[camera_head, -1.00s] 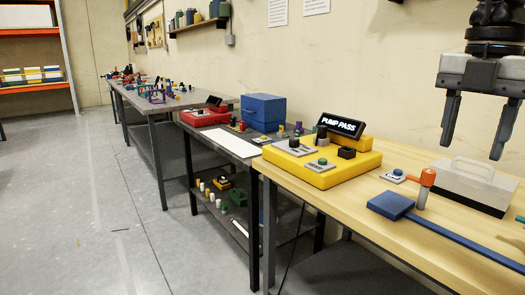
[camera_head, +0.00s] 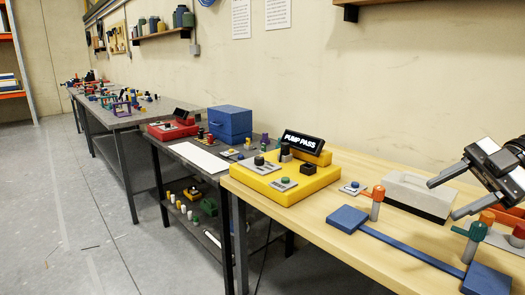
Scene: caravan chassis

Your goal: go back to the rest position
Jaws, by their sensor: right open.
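My right gripper (camera_head: 440,198) is at the right edge of the head view, tilted, with its two grey fingers spread apart and nothing between them. It appears over the right part of the wooden bench (camera_head: 400,235), near a grey block with a handle (camera_head: 420,194). The exact height of the fingers above the bench is hard to tell. My left gripper is not in view.
A yellow pump box (camera_head: 285,182) with a "PUMP PASS" display (camera_head: 303,146) stands on the bench's left part. Open floor (camera_head: 90,230) is at left.

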